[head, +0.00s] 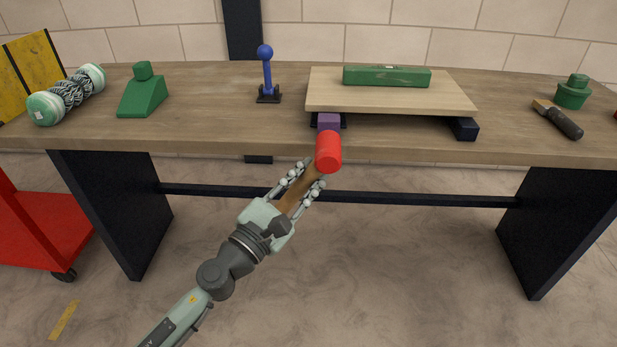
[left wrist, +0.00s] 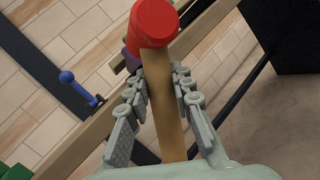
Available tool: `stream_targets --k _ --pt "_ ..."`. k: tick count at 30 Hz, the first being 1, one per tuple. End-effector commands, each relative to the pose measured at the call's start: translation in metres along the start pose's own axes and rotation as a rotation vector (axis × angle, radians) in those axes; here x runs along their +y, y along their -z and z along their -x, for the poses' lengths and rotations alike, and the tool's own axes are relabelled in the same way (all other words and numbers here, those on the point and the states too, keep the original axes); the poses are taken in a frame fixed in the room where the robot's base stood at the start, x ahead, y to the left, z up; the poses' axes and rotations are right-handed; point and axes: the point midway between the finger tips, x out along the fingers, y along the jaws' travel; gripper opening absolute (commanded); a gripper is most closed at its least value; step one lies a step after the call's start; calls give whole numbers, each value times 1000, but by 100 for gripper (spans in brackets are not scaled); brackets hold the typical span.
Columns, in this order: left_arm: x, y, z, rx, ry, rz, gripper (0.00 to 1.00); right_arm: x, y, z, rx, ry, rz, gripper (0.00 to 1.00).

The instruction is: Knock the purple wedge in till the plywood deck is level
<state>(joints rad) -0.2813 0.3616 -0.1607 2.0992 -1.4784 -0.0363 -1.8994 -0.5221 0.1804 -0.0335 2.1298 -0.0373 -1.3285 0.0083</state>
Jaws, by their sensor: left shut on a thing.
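My left gripper (head: 300,187) is shut on the wooden handle of a mallet with a red head (head: 328,152). The mallet also shows in the left wrist view (left wrist: 155,22), with the gripper fingers (left wrist: 162,90) on both sides of its handle. The red head is in front of the purple wedge (head: 329,122) and hides part of it; I cannot tell if they touch. The wedge sits at the front left edge of the plywood deck (head: 330,92). A green level-like block (head: 387,76) lies on the deck. The deck's right front rests over a dark block (head: 463,128). My right gripper is out of view.
The workbench (head: 220,125) also holds a blue ball-topped lever (head: 267,72), a green wedge-shaped block (head: 143,93), and a green-ended roller (head: 68,94) at the left. A brush-like tool (head: 558,119) and green knobbed piece (head: 573,92) lie right. A red cart (head: 45,225) stands lower left.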

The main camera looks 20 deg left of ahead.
Motion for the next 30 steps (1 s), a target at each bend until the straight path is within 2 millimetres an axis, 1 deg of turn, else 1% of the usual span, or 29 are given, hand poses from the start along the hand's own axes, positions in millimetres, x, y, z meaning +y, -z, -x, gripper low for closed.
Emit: stream_targets --k 4,6,7,11,18,30 --pt "12 7 -22 -3 -3 -3 0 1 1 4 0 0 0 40" --pt "15 12 -30 -3 -2 -3 0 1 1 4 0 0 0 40" --pt "15 13 -31 -4 -1 -2 0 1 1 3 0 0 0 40" --pt "13 12 -27 -2 0 0 0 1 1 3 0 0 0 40" --pt "6 6 -13 -1 0 0 0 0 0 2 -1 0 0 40" --pt "6 4 -12 -3 -1 -1 0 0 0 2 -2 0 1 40"
